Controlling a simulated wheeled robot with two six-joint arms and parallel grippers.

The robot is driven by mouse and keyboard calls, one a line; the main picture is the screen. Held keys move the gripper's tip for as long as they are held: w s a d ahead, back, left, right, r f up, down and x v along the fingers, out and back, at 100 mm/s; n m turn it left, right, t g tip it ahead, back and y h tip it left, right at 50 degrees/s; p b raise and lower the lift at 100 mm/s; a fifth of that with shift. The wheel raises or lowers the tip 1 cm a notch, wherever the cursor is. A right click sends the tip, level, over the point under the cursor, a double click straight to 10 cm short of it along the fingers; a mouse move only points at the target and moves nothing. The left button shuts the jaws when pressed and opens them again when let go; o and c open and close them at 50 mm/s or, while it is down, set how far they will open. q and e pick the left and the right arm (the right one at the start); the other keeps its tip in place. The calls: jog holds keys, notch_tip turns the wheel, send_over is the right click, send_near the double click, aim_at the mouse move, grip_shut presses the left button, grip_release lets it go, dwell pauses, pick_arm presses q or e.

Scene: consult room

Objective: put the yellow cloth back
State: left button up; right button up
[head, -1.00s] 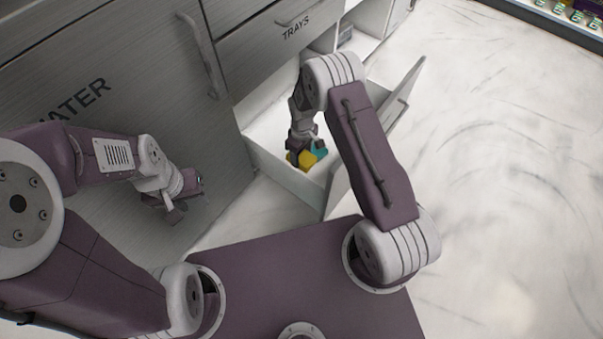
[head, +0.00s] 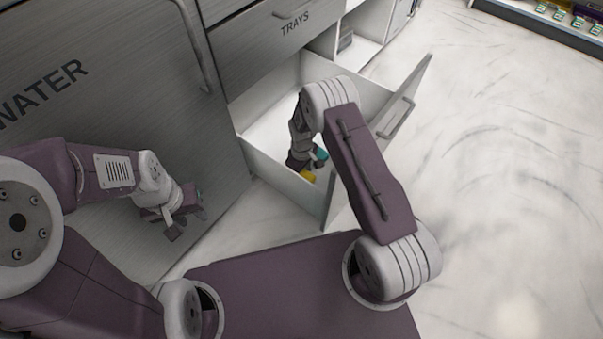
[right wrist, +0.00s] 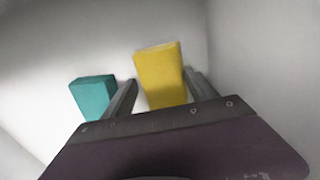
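The yellow cloth (right wrist: 160,76), a folded block, shows in the right wrist view between the fingers of my right gripper (right wrist: 160,78). The fingers lie close along both of its sides; I cannot tell whether they press on it. In the head view my right gripper (head: 304,166) reaches down into the open drawer (head: 282,188), and only a bit of the yellow cloth (head: 308,176) shows below it. A teal block (right wrist: 93,97) lies outside the left finger and also shows in the head view (head: 321,155). My left gripper (head: 178,222) is empty, fingers apart, before the WATER cabinet.
The drawer's front panel (head: 408,98) stands out to the right of my right arm. A TRAYS drawer (head: 268,48) is closed above. The WATER cabinet door (head: 100,95) is at the left. The pale floor (head: 510,170) at the right is clear.

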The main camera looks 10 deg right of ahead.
aim_at(302, 174)
jog(key=shift+o, duration=0.2)
notch_tip(302, 174, up, 12)
jog(key=p, duration=0.8)
jog(key=shift+r, duration=0.15)
